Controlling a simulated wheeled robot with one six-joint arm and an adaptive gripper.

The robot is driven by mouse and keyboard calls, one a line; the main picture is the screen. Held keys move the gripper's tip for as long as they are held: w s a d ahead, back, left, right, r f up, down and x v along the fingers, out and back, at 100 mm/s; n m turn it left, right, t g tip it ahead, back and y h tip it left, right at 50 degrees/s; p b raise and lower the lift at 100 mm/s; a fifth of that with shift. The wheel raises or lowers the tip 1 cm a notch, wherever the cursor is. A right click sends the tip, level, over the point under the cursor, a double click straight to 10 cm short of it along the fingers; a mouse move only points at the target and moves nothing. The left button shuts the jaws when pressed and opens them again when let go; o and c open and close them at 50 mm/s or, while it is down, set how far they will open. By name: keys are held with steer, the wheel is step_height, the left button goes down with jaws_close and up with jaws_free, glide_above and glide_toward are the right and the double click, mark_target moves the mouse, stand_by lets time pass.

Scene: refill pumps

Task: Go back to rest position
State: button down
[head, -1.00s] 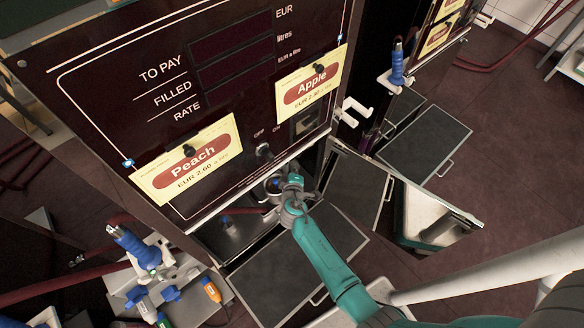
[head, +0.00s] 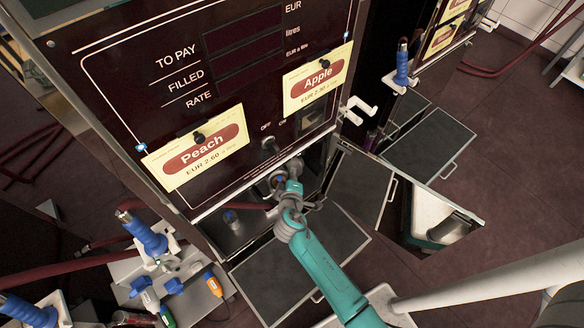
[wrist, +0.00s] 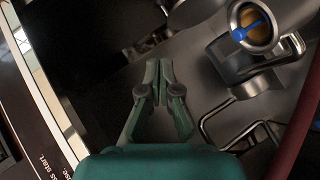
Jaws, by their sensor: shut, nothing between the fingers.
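My gripper (wrist: 158,72) is seen from behind in the wrist view, with its green fingers closed together and nothing held. In the head view my green arm reaches up from the lower right to the front of the pump, below the Peach and Apple panel (head: 235,110).
Grey drawer-like trays (head: 300,270) jut out below the pump. A door (head: 362,185) stands open at right. A blue-handled nozzle (head: 147,235) is at lower left, another (head: 402,65) at upper right. A dark red hose (wrist: 296,110) runs close to the right in the wrist view.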

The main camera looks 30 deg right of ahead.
steer(key=shift+r+v, duration=0.2)
steer(key=shift+v, duration=1.45)
steer(key=shift+d, duration=0.15)
steer(key=s+a+m+y, duration=0.1)
steer(key=s+a+y, duration=0.15)
steer(key=s, duration=0.95)
steer(key=s+a+m+y, duration=0.1)
steer(key=s+y, duration=0.2)
steer(key=s, duration=0.8)
steer(key=s+a+r+m+t+y, duration=0.1)
steer(key=s+r+m, duration=0.4)
steer(key=s+r, duration=1.1)
step_height(320, 180, up, 4)
steer(key=shift+s+a+f+t, duration=0.15)
steer(key=shift+a+t, duration=0.05)
steer(key=shift+t, duration=0.7)
